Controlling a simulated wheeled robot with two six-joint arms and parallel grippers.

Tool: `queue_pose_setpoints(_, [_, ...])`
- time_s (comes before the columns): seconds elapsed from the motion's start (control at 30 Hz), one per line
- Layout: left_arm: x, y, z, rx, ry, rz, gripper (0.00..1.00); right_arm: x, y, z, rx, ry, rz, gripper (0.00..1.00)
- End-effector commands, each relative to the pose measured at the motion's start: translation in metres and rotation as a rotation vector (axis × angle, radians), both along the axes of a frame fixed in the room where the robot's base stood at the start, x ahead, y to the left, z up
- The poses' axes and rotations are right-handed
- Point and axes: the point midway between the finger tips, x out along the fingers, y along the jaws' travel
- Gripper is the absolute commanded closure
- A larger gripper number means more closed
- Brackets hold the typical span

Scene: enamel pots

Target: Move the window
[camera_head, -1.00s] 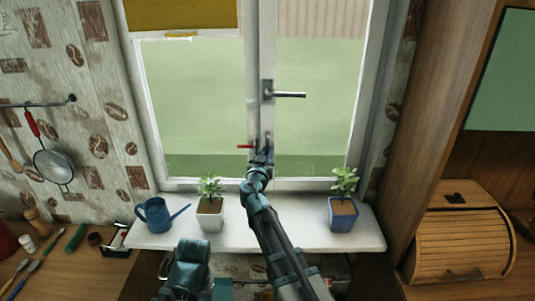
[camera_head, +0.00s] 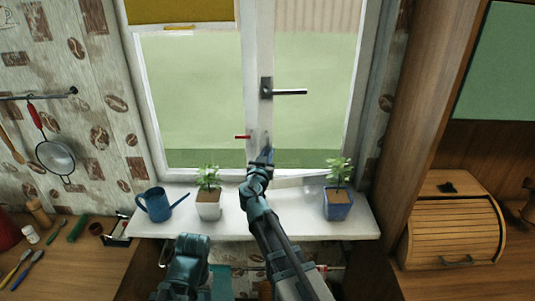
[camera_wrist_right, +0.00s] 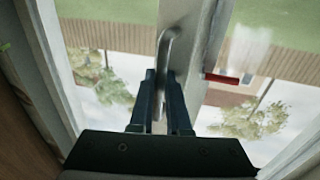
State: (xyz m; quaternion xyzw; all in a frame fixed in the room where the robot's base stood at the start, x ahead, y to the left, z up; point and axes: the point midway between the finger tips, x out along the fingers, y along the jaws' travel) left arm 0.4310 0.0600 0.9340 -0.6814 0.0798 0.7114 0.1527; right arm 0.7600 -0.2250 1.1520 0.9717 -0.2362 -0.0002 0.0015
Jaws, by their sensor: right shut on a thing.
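The white-framed window (camera_head: 258,60) fills the middle of the head view. A dark lever handle (camera_head: 290,91) points right on its central upright. A small red piece (camera_head: 242,137) sits lower on that upright. My right gripper (camera_head: 264,152) is low on the upright, below the lever. In the right wrist view, my right gripper (camera_wrist_right: 161,76) has its fingers on both sides of a grey bar handle (camera_wrist_right: 168,45) on the window, shut on it. The red piece (camera_wrist_right: 222,78) is beside it there.
The white sill (camera_head: 265,226) holds a blue watering can (camera_head: 157,205), a white potted plant (camera_head: 208,207) and a blue potted plant (camera_head: 338,208). My right arm passes between the pots. A wooden bread box (camera_head: 455,235) stands right, and kitchen tools lie left.

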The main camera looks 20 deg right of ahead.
Motion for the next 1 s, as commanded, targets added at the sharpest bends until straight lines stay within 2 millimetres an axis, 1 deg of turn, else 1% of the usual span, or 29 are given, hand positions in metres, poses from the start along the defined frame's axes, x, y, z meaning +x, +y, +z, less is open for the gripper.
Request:
queue_pose_setpoints(0.07, [0.0, 0.0, 0.0, 0.0, 0.0, 0.0, 0.5, 0.0, 0.0, 0.0, 0.0, 0.0, -0.001, 1.0])
queue_pose_setpoints(0.1, [0.0, 0.0, 0.0, 0.0, 0.0, 0.0, 0.5, 0.0, 0.0, 0.0, 0.0, 0.0, -0.001, 0.8])
queue_pose_setpoints(0.13, [0.0, 0.0, 0.0, 0.0, 0.0, 0.0, 0.5, 0.0, 0.0, 0.0, 0.0, 0.0, -0.001, 0.74])
queue_pose_setpoints(0.17, [0.0, 0.0, 0.0, 0.0, 0.0, 0.0, 0.5, 0.0, 0.0, 0.0, 0.0, 0.0, -0.001, 0.73])
queue_pose_setpoints(0.43, [0.0, 0.0, 0.0, 0.0, 0.0, 0.0, 0.5, 0.0, 0.0, 0.0, 0.0, 0.001, 0.0, 0.73])
queue_pose_setpoints(0.57, [0.0, 0.0, 0.0, 0.0, 0.0, 0.0, 0.5, -0.01, 0.005, 0.0, 0.0, 0.001, 0.001, 0.73])
queue_pose_setpoints(0.67, [0.0, 0.0, 0.0, 0.0, 0.0, 0.0, 0.5, -0.026, 0.012, 0.0, 0.0, 0.001, 0.003, 0.73])
queue_pose_setpoints(0.8, [0.0, 0.0, 0.0, 0.0, 0.0, 0.0, 0.5, -0.055, 0.026, 0.0, 0.0, 0.001, 0.004, 0.73])
queue_pose_setpoints(1.0, [0.0, 0.0, 0.0, 0.0, 0.0, 0.0, 0.5, -0.091, 0.046, 0.0, 0.0, 0.001, 0.004, 0.73])
